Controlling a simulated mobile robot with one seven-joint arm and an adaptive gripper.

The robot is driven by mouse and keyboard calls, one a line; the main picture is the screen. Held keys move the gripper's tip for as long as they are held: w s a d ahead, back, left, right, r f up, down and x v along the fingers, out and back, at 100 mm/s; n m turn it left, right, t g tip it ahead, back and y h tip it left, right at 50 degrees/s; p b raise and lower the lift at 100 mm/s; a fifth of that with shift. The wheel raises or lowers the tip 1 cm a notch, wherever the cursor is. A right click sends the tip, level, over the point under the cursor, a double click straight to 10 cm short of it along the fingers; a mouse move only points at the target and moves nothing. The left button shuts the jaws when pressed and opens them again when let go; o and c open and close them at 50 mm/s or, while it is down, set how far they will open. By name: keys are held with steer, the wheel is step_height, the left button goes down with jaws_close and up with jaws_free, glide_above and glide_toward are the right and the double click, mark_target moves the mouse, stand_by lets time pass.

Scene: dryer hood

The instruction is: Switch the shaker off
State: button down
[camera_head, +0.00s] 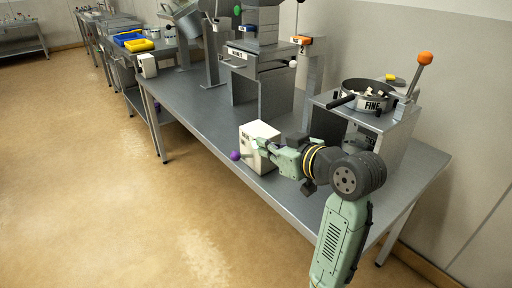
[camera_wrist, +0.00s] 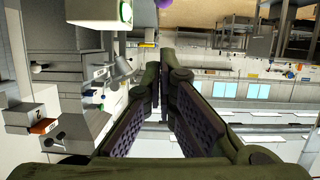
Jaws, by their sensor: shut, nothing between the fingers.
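A white box (camera_head: 260,147) with a dark label stands on the grey bench, with a purple ball knob (camera_head: 235,156) at its left side. My gripper (camera_head: 259,143) is shut and empty, its tips in front of or against the box; contact cannot be told. In the wrist view the fingers (camera_wrist: 166,75) converge, part of a white box with a green mark (camera_wrist: 126,11) shows at the top left, and the purple knob (camera_wrist: 163,3) is at the top edge. A round pan marked FINE (camera_head: 371,105) holds pale pieces on a metal stand. Which unit the shaker's switch belongs to is unclear.
An orange-knobbed lever (camera_head: 425,58) rises beside the pan. A taller grey machine (camera_head: 262,75) stands mid-bench. Another white box (camera_head: 148,66) sits at the far left end. Yellow and blue trays (camera_head: 138,45) lie on a farther bench. The floor at left is clear.

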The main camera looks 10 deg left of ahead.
steer(key=p, duration=0.2)
glide_above(239, 154)
steer(key=s+d, duration=0.3)
step_height(239, 154, down, 2)
steer(key=f, duration=0.2)
steer(key=w+a+f, duration=0.1)
steer(key=f, duration=0.1)
steer(key=shift+w+a+f, duration=0.15)
steer(key=shift+w+a, duration=0.05)
steer(key=shift+a, duration=0.05)
steer(key=shift+s+f, duration=0.1)
steer(key=shift+s+a+f+n+b, duration=0.15)
steer(key=shift+n+b, duration=0.15)
steer(key=shift+b, duration=0.15)
steer(key=shift+s+a+f+n+t+h+b, duration=0.2)
steer(key=shift+s+f+n+t+h+b, duration=0.15)
steer(key=shift+b, duration=0.55)
